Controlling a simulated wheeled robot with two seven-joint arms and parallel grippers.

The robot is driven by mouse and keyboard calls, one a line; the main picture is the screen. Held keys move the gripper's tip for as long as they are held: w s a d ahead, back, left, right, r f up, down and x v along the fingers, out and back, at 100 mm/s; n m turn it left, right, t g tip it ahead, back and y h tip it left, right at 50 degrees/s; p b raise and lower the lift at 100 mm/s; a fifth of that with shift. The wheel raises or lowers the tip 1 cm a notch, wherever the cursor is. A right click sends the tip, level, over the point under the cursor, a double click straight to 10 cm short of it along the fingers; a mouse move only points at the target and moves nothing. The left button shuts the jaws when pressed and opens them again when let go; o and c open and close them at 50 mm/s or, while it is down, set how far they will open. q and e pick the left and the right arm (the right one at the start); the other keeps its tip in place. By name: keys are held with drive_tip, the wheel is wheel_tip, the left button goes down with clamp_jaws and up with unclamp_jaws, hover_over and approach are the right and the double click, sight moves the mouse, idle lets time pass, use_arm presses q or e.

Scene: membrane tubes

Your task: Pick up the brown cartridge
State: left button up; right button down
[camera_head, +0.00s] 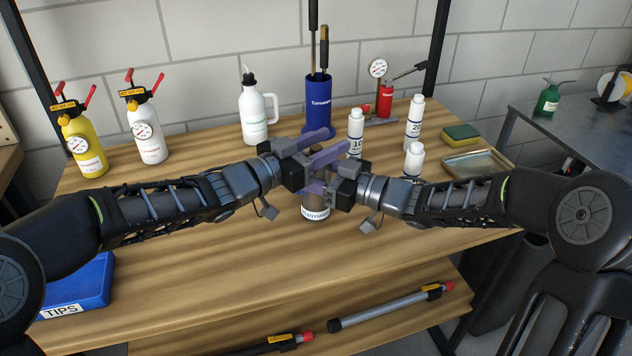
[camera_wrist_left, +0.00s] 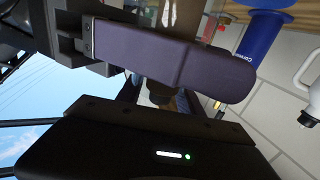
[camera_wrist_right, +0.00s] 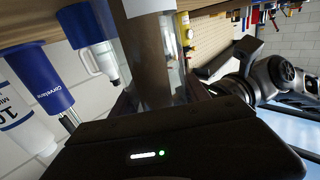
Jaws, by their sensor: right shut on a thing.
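The brown cartridge (camera_head: 316,210) is a tube with a pale label, in the middle of the head view. My grippers and arms hide its upper part. In the right wrist view the brown tube (camera_wrist_right: 146,60) stands between my right fingers. My right gripper (camera_head: 312,188) is shut on it. I cannot tell whether its base touches the bench. One left finger (camera_wrist_left: 170,58) fills much of the left wrist view.
A blue holder (camera_head: 318,105) and a white jug (camera_head: 255,112) stand behind my grippers. White bottles (camera_head: 355,132) stand close on the right, near a metal tray (camera_head: 478,165). A blue tips box (camera_head: 80,285) is at front left. The front of the wooden bench (camera_head: 220,265) is clear.

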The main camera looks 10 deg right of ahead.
use_arm(q)
clamp_jaws()
idle(1.2)
